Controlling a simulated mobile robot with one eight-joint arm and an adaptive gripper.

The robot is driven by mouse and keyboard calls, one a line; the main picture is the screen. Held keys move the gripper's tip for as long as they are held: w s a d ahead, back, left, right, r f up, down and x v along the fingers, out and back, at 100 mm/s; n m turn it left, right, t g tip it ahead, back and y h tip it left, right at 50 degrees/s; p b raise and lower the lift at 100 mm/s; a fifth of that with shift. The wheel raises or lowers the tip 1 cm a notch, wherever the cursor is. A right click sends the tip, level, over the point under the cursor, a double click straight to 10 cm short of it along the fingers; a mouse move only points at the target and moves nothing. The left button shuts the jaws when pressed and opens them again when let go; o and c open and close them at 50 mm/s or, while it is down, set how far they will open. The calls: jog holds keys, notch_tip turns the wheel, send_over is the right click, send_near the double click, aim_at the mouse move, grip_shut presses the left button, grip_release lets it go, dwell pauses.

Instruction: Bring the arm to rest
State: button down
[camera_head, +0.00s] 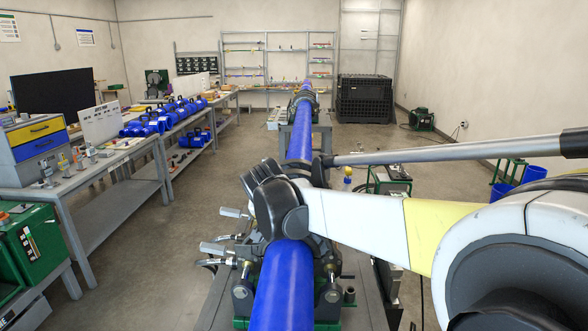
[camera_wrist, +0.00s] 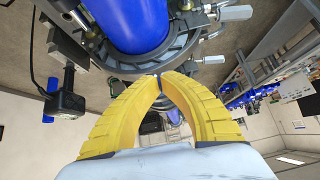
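My arm (camera_head: 355,220) reaches in from the right in the head view. Its white and yellow link ends in dark joints over the blue pipe (camera_head: 285,285) and the pipe clamp machine (camera_head: 243,290). My gripper is hidden in the head view. In the wrist view, the yellow fingers of my gripper (camera_wrist: 161,77) curve together and their tips meet. Nothing shows held between them. The blue pipe (camera_wrist: 130,22) in a grey clamp ring (camera_wrist: 185,60) lies just beyond the fingertips; I cannot tell whether they touch the ring.
A workbench (camera_head: 115,165) with blue tools (camera_head: 165,117) runs along the left. A green cabinet (camera_head: 35,250) stands at the front left. A black crate (camera_head: 364,100) and a green machine (camera_head: 421,118) stand at the back right. The floor between bench and pipe is clear.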

jog(key=s+d+f+b, duration=0.2)
jog(key=s+d+b, duration=0.3)
jog(key=s+d, duration=1.15)
jog(key=s+d+f+b, duration=0.2)
jog(key=s+d+f, duration=0.3)
jog(key=s, duration=0.3)
jog(key=s+d+f+g+b, duration=0.1)
jog(key=s+d+f+b, duration=0.1)
jog(key=s+d+f, duration=0.4)
jog(key=s+f, duration=0.2)
jog(key=s, duration=0.1)
jog(key=shift+d, duration=0.25)
